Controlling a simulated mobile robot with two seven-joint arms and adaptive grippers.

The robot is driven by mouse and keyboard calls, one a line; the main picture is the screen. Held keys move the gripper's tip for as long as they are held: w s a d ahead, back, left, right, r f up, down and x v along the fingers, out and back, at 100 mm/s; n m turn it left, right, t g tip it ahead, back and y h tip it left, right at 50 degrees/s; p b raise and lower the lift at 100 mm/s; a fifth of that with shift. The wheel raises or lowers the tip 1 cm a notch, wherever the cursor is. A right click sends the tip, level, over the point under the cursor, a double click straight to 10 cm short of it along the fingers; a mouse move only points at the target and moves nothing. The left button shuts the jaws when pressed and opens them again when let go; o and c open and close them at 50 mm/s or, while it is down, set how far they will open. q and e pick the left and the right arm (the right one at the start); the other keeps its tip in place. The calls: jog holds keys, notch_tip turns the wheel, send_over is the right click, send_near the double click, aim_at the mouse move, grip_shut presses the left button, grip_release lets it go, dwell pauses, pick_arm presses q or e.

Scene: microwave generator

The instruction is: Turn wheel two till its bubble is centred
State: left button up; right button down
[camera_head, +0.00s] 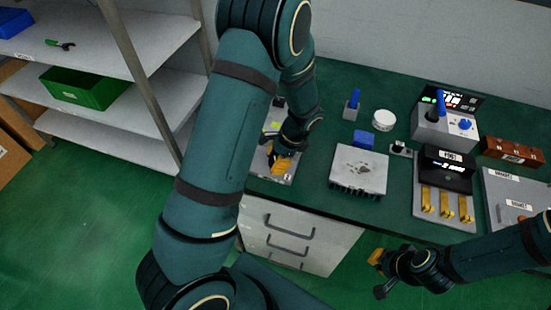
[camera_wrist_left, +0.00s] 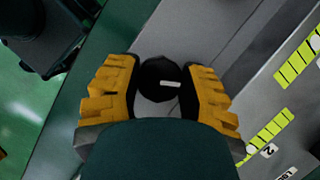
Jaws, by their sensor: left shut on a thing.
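My left gripper (camera_head: 279,160) is over the grey plate (camera_head: 285,179) at the left end of the green bench. In the left wrist view its yellow fingers (camera_wrist_left: 164,88) are shut on a black round wheel (camera_wrist_left: 158,72) with a white mark on top, one finger on each side. A yellow-green vial (camera_wrist_left: 271,131) lies to the right beside a label "2" (camera_wrist_left: 268,151). A pale spot like its bubble shows near the vial's lower left end, off the middle. Any number on the wheel is hidden. My right gripper (camera_head: 377,264) hangs in front of the bench, apart from everything; its finger opening is unclear.
A second vial (camera_wrist_left: 296,62) lies at the upper right of the left wrist view. On the bench are a finned metal block (camera_head: 359,169), a blue-handled device (camera_head: 353,105) and a white round container (camera_head: 384,120). Drawers (camera_head: 296,236) are below. Shelves (camera_head: 105,50) stand left.

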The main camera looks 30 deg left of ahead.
pick_arm(q)
jog(key=n+g+h, duration=0.1)
jog(key=n, duration=0.3)
jog(key=shift+s+n, duration=0.1)
jog(key=shift+n, duration=0.2)
jog(key=n+h, duration=0.1)
jog(key=n, duration=0.1)
jog(key=n+h+p, duration=0.1)
jog(key=n, duration=0.1)
jog(key=shift+f+g, duration=0.1)
jog(key=shift+g, duration=0.2)
jog(key=shift+n, duration=0.4)
jog(key=o, duration=0.9)
jog(key=v, duration=1.2)
jog(key=shift+a, duration=0.15)
jog(key=shift+s, duration=0.1)
